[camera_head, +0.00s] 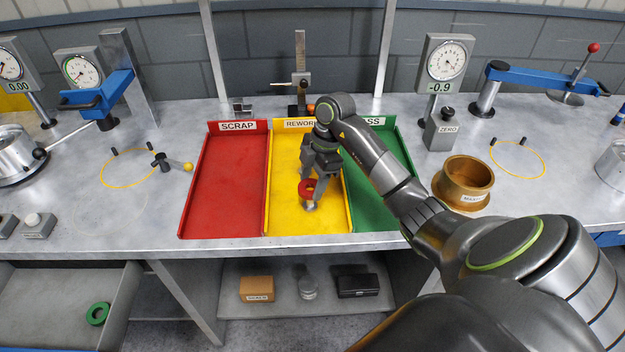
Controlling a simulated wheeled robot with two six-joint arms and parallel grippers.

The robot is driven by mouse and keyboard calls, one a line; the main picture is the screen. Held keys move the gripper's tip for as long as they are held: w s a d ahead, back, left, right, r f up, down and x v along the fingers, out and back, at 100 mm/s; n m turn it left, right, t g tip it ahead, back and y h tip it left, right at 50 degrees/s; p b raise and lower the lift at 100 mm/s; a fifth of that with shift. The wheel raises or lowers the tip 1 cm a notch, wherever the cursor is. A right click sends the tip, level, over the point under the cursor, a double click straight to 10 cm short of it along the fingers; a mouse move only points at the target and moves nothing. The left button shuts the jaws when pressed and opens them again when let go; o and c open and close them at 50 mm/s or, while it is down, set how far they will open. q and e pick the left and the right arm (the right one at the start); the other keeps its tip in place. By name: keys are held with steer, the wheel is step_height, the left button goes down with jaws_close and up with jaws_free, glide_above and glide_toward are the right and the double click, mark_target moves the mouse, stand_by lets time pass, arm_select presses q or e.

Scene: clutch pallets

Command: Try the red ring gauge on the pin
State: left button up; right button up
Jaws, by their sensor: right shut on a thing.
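The red ring gauge (305,187) is between the fingertips of my right gripper (318,188), over the yellow REWORK tray (283,222). My right gripper is shut on it and points downward. A small silver piece (310,205), perhaps the pin, shows just below the ring in the yellow tray. I cannot tell whether the ring is around it, touching it or above it, as the fingers hide part of both. My left gripper is not in view.
The red SCRAP tray (225,195) and green PASS tray (365,215) flank the yellow one and look empty. A dial stand (445,75) stands behind. A green ring (97,313) lies in the lower-left drawer.

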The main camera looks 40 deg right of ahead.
steer(key=shift+f, duration=0.25)
stand_by(0.7)
steer(key=o, duration=1.2)
steer(key=shift+o, duration=0.2)
steer(key=o, duration=0.4)
steer(key=shift+r, duration=0.1)
step_height(320, 180, up, 9)
steer(key=p, duration=0.8)
